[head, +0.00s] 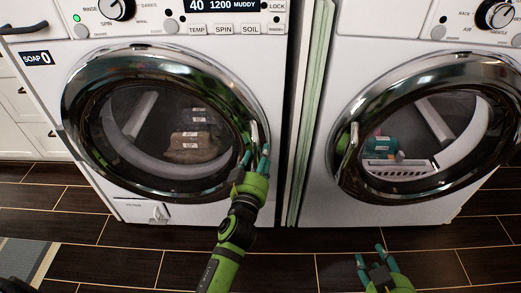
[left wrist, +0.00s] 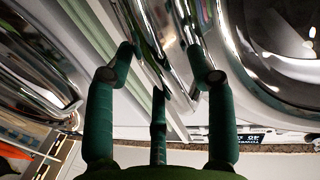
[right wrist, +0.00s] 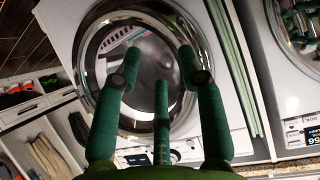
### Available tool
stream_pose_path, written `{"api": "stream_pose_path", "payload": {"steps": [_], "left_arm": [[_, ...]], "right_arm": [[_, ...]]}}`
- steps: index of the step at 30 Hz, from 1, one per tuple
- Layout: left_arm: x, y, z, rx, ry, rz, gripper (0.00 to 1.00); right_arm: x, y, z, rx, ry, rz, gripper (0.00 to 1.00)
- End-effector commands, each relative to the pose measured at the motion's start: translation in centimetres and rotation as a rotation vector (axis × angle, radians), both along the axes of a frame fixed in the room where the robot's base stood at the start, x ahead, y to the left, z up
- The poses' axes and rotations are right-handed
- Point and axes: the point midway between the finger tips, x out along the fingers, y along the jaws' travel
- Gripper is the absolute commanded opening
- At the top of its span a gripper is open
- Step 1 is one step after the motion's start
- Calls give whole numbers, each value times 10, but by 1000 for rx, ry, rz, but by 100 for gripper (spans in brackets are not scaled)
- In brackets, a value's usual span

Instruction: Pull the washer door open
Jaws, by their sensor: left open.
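The washer is the left white machine, and its round chrome-rimmed door (head: 165,125) looks shut. Its small upright handle (head: 255,134) is on the right of the rim. My left gripper (head: 256,160) is open at the lower end of this handle. In the left wrist view, the open fingers (left wrist: 165,65) reach over shiny chrome beside the dark door glass (left wrist: 275,50); I cannot tell whether they touch the handle. My right gripper (head: 371,254) is open and empty, low in front of the dryer. Its spread fingers (right wrist: 155,75) also show in the right wrist view.
The dryer door (head: 430,125) on the right is shut, with a teal item (head: 379,147) behind its glass. Brown and dark labelled items (head: 192,146) show behind the washer glass. A pale green strip (head: 312,110) runs between the machines. The dark tiled floor (head: 130,267) is mostly clear.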

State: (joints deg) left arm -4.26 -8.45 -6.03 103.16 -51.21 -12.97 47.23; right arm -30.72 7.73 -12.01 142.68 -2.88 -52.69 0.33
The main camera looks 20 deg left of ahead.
Motion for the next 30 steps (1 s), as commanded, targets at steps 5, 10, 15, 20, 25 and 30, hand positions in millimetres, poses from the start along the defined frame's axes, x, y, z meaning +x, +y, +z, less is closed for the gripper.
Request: {"api": "stream_pose_path", "payload": {"steps": [5,10,15,20,25,30], "left_arm": [[-1,-2,0,1,0,1,55],[-1,-2,0,1,0,1,55],[-1,-2,0,1,0,1,23],[-1,-2,0,0,0,1,0],[-1,-2,0,0,0,-1,0],[-3,-3,1,0,2,-12,0]], "right_arm": [[2,2,4,4,-24,3,40],[3,2,4,5,-25,4,40],[3,2,4,5,-25,4,40],[3,2,4,6,-24,3,40],[2,2,4,5,-20,3,40],[-8,-6,-9,-15,63,-10,40]]}}
